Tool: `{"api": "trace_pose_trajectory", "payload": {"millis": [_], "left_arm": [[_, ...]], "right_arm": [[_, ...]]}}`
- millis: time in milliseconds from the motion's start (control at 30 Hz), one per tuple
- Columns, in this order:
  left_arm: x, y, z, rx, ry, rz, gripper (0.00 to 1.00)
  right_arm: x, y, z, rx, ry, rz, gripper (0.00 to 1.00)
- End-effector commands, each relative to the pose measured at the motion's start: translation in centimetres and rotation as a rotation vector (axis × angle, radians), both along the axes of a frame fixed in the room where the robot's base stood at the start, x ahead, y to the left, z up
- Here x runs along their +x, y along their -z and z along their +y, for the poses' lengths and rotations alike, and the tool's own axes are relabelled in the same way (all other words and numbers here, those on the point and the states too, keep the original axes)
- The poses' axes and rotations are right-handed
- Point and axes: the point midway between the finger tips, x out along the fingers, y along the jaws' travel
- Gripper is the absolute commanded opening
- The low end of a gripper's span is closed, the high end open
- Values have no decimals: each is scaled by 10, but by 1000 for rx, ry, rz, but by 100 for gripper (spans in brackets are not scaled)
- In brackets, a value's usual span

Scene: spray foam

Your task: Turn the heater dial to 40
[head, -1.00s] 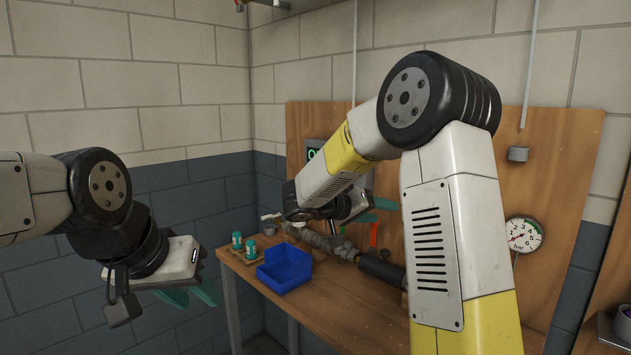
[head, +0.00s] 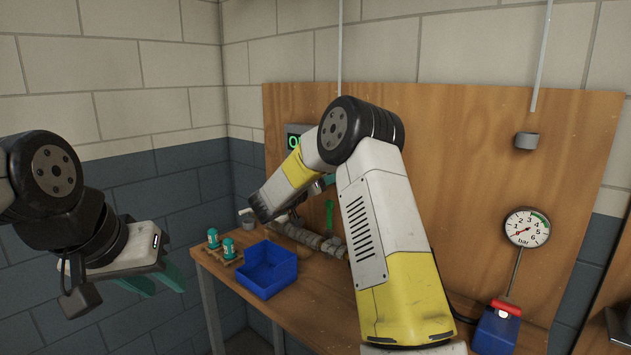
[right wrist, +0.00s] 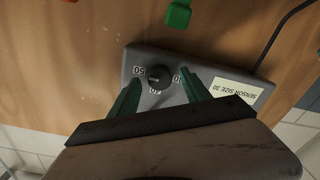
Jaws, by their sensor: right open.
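The heater dial (right wrist: 159,77) is a small black round knob on a grey box (right wrist: 218,78), seen upside down in the right wrist view. Numbers 50, 40 and partly hidden 30 surround it. A pale mark shows on the knob's left side, but I cannot tell its exact reading. My right gripper (right wrist: 158,82) is open, with one teal finger on each side of the dial; contact is unclear. In the head view, it is mostly hidden behind my arm, near a display (head: 297,141) with partly hidden green digits. My left gripper (head: 160,283) hangs open and empty, away from the bench.
A green handle (head: 329,215) is below the box. A pressure gauge (head: 527,228) is at right.

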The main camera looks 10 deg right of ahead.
Motion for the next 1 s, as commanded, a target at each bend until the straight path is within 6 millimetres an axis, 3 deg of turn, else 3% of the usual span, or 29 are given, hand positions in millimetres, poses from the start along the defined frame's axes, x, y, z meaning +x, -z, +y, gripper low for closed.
{"api": "trace_pose_trajectory", "payload": {"millis": [333,633,1000], "left_arm": [[0,0,0,0,0,0,36],[0,0,0,0,0,0,36],[0,0,0,0,0,0,36]], "right_arm": [[4,0,-5,0,0,2,56],[4,0,-5,0,0,2,0],[4,0,-4,-35,-2,44,0]]}}
